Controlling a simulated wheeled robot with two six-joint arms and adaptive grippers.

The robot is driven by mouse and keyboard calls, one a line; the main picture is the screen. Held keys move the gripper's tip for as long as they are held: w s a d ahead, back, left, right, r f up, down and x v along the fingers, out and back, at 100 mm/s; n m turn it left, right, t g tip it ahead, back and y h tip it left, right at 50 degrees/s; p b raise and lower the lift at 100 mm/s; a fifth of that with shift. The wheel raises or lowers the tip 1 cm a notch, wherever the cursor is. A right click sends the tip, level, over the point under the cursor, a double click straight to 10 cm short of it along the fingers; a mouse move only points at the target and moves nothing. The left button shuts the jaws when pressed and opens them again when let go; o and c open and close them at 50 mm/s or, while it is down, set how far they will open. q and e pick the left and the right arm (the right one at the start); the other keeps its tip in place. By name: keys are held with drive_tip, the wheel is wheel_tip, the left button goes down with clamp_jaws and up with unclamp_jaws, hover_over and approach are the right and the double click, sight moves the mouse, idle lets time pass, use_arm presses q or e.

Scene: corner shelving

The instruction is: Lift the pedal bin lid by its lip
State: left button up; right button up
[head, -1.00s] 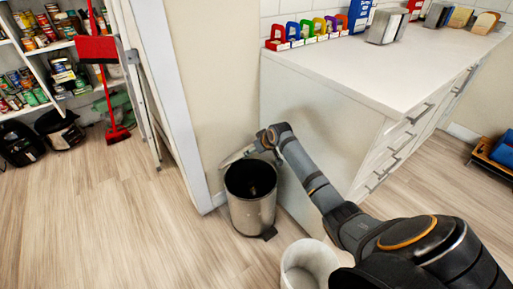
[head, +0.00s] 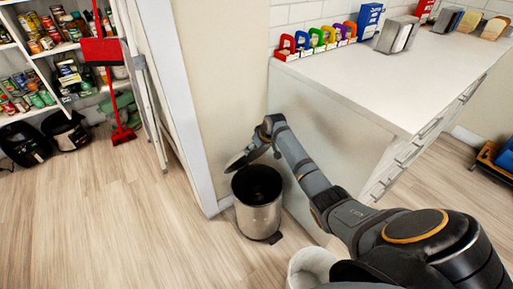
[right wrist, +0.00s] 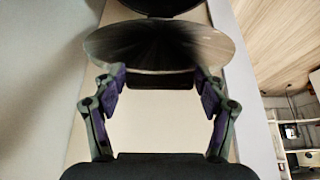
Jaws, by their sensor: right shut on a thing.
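The pedal bin (head: 258,210) is a brushed-metal cylinder with a dark open mouth, upright on the floor beside the white cabinet. Its round lid (head: 238,161) is raised and steeply tilted behind the mouth, on the wall side. My right gripper (head: 256,149) is at the lid, above the back of the bin, and is partly hidden by its own wrist. In the right wrist view the lid (right wrist: 165,45) is a shiny disc between and beyond the purple-padded fingers of my right gripper (right wrist: 162,80), which is shut on it. The exact finger contact is hard to see. My left gripper is not in view.
The white cabinet (head: 340,150) stands close on the right of the bin, with a wall corner (head: 187,130) behind. A white round container (head: 310,265) stands on the floor in front. Wooden floor (head: 110,220) is clear on the left.

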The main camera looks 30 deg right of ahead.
drive_tip(key=shift+f, duration=0.15)
idle(0.7)
drive_tip(key=o, duration=1.5)
drive_tip(key=shift+o, duration=1)
drive_tip(key=shift+w+f, duration=0.2)
drive_tip(key=shift+r, duration=0.15)
drive_tip(key=v, duration=1.2)
